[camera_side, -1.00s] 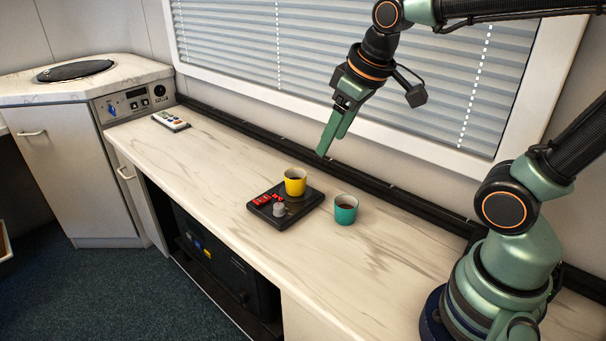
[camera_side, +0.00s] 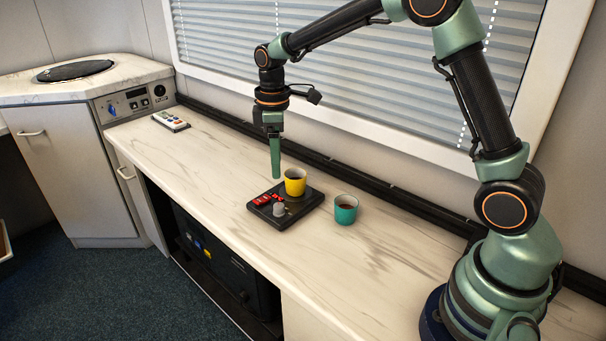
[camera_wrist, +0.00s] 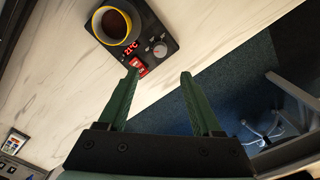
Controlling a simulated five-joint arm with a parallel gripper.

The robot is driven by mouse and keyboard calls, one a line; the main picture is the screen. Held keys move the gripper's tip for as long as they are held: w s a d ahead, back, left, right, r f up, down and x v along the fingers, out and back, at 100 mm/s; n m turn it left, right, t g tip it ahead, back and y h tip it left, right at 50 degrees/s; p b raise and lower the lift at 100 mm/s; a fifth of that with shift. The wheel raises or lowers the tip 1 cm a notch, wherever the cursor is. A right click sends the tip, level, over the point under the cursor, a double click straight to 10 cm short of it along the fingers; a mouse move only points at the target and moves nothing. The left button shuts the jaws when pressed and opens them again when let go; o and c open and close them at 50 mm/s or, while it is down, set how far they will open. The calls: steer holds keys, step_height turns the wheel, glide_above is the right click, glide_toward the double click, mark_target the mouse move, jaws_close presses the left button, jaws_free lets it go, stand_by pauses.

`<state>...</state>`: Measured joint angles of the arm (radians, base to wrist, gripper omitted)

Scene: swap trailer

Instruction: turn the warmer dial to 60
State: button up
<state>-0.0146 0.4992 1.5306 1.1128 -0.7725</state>
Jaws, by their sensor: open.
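A yellow cup (camera_side: 295,181) with dark liquid stands on the warmer. My gripper (camera_side: 276,177) points down above the counter, behind and above the display end of the warmer. Its fingers (camera_wrist: 157,82) are apart in the wrist view, with nothing between them.
A teal cup (camera_side: 345,209) with dark liquid stands just right of the warmer. A black rail (camera_side: 330,166) and window blinds run behind. The counter (camera_side: 215,150) is bare between remote and warmer.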

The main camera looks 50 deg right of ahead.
mark_target(279, 205)
step_height(279, 205, down, 12)
steer(key=shift+r, duration=0.1)
stand_by(0.4)
jaws_close()
